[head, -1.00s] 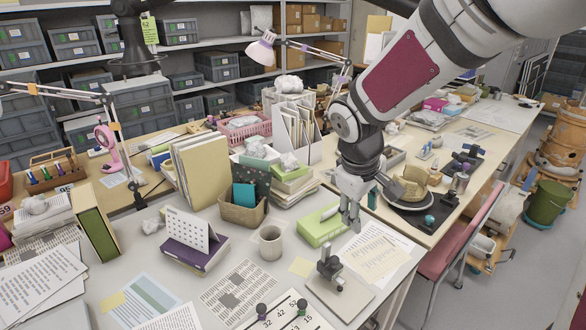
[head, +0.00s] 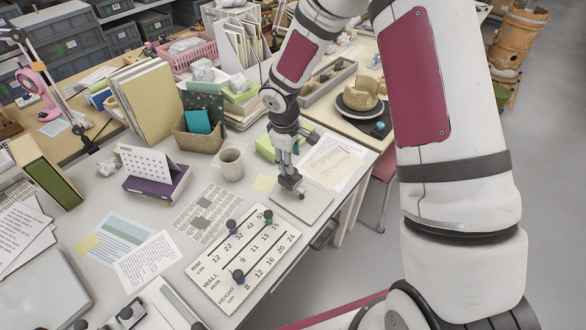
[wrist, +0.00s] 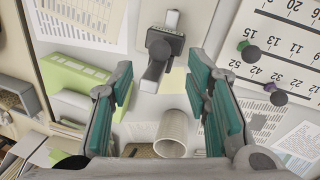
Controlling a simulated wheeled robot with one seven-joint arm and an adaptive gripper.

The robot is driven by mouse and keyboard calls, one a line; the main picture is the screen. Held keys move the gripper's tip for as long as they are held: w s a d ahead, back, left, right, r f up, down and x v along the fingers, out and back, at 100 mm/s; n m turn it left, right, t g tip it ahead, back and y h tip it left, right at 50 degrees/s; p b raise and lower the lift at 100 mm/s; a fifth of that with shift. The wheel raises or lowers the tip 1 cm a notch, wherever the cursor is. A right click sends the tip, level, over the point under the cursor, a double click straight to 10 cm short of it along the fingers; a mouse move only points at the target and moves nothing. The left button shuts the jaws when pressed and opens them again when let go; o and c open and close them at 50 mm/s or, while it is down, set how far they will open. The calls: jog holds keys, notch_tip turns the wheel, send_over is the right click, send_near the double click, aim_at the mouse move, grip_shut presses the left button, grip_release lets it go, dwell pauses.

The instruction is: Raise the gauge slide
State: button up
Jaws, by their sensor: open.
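The gauge (head: 290,183) stands on a pale square base plate (head: 310,209) near the table's right edge. In the wrist view the gauge (wrist: 165,44) is a dark grey block with a light metal bar and a jaw reaching down the picture. My gripper (head: 286,158) points down right above the gauge in the head view and partly hides it. In the wrist view my gripper (wrist: 160,78) is open, with teal pads on either side of the gauge's lower jaw. Nothing is between the pads that they visibly touch. Which part is the slide is hard to tell.
A number board (head: 245,258) with several dark knobs lies in front left of the gauge. A mug (head: 231,163) stands to the left, and a green box (head: 266,148) lies behind. Printed sheets (head: 205,210) cover the table nearby. A second table holds a bowl (head: 360,95).

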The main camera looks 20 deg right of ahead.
aim_at(296, 182)
jog(key=f, duration=0.4)
jog(key=d+f, duration=0.1)
jog(key=f, duration=0.1)
jog(key=shift+w+f, duration=0.15)
jog(key=shift+w, duration=0.25)
grip_shut()
